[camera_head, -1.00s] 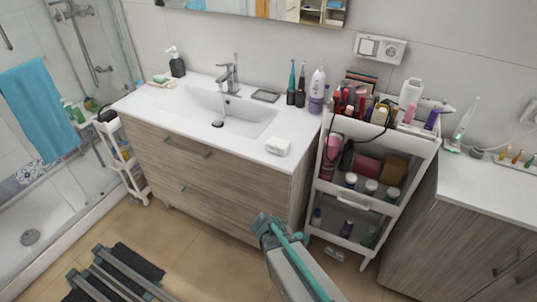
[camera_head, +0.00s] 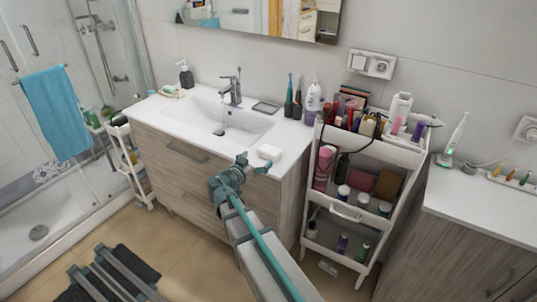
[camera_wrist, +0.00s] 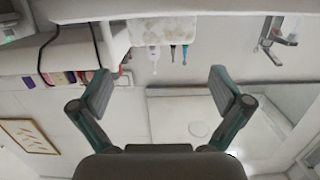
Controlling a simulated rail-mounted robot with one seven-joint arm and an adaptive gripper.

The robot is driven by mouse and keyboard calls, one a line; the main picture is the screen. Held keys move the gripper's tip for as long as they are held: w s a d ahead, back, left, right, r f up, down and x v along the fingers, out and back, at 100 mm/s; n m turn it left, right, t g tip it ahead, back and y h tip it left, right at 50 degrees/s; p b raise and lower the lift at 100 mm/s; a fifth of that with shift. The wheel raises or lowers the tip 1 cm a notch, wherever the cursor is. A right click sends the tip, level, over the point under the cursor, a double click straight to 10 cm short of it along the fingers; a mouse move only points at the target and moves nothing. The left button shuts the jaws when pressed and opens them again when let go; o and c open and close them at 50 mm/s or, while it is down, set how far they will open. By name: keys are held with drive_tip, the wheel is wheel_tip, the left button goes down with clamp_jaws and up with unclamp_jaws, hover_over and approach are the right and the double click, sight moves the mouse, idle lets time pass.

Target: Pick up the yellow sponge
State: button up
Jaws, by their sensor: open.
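A tan-yellow block (camera_head: 388,185), which looks like the sponge, sits on the middle shelf of the white cart, right of a dark red item. A small off-white block (camera_head: 269,152) lies on the front right corner of the sink counter. My gripper (camera_head: 257,165) is just in front of that corner, left of the cart and apart from the tan block. In the wrist view my gripper (camera_wrist: 161,92) is open, with nothing between its fingers. A pale, mottled block (camera_wrist: 165,30) shows beyond the fingers there; I cannot tell which block it is.
The white cart (camera_head: 409,158) stands right of the sink counter (camera_head: 170,113), its top tray crowded with bottles. White jars (camera_head: 343,192) stand along its middle shelf front. A tap (camera_head: 232,88) rises behind the basin. A right-hand counter (camera_head: 480,205) is close by. The front floor is partly free.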

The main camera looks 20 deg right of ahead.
sight(269, 150)
drive_tip(key=p+x, duration=0.1)
drive_tip(key=x, duration=0.3)
drive_tip(key=shift+w+d, duration=0.1)
drive_tip(key=shift+w, duration=0.05)
drive_tip(key=p+x, duration=0.2)
drive_tip(key=x, duration=0.1)
drive_tip(key=p+x, duration=0.1)
drive_tip(key=x, duration=0.1)
drive_tip(key=shift+w+f+p, duration=0.15)
drive_tip(key=shift+f+p, duration=0.15)
drive_tip(key=shift+p, duration=0.1)
drive_tip(key=c, duration=0.9)
drive_tip(key=shift+o, duration=0.2)
drive_tip(key=shift+r+b, duration=0.15)
drive_tip(key=shift+b, duration=0.15)
